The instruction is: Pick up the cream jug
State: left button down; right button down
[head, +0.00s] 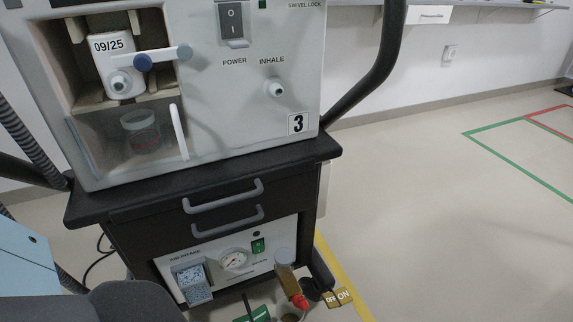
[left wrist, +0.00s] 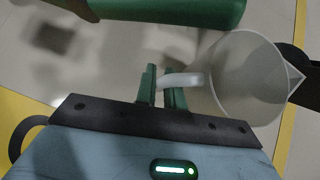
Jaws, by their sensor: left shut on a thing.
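The cream jug (left wrist: 243,85) shows in the left wrist view, right of my left gripper (left wrist: 162,75). It is pale, with a wide open mouth and a pointed spout towards the right. Its handle (left wrist: 184,79) reaches left to the green fingers. The fingers are shut on the handle. I see into the jug's mouth, and no contents can be made out. The jug and the gripper fingers do not show in the head view. My right gripper is in neither view.
A ventilator (head: 235,110) marked 3 stands on a dark drawer cart (head: 110,205). A lower unit with a gauge (head: 234,261) sits beneath. A green cylinder (left wrist: 180,10) lies close above the jug in the left wrist view. Open floor (head: 440,230) extends right.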

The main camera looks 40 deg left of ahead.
pick_arm(q)
jog(key=shift+r+p, duration=0.25)
jog(key=shift+p, duration=0.05)
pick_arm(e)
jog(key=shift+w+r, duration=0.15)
